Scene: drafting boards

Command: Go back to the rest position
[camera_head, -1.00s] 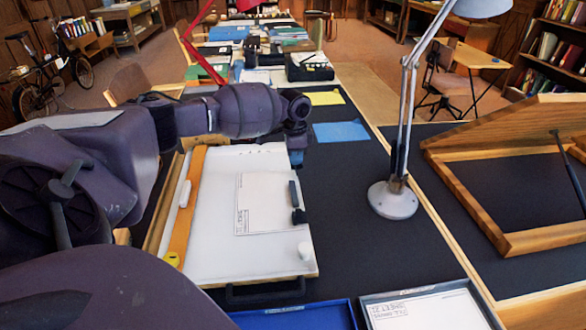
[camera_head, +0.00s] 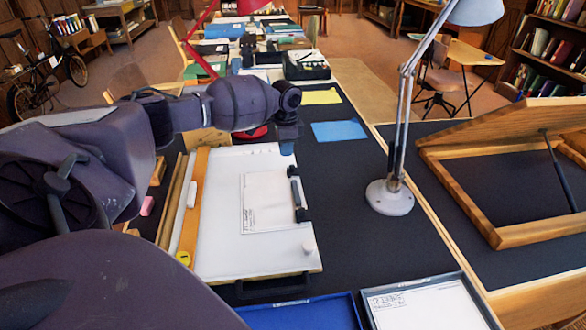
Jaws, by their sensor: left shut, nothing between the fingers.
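My left arm reaches in from the left across the far end of a white drafting board. My left gripper (camera_head: 287,146) points down just above the board's far right corner. It is shut and holds nothing. The white drafting board (camera_head: 225,250) lies on the dark table with a wooden strip along its left side. A drawing sheet (camera_head: 268,203) lies on the board, with a dark clip-like bar (camera_head: 299,198) at its right edge. My right gripper is not in view.
A desk lamp (camera_head: 389,197) stands right of the board. A blue tray (camera_head: 305,315) and a tray with a paper (camera_head: 425,305) are at the front. A tilted wooden frame (camera_head: 470,205) is at right. Yellow (camera_head: 321,96) and blue sheets (camera_head: 339,131) lie beyond the board on clear dark table.

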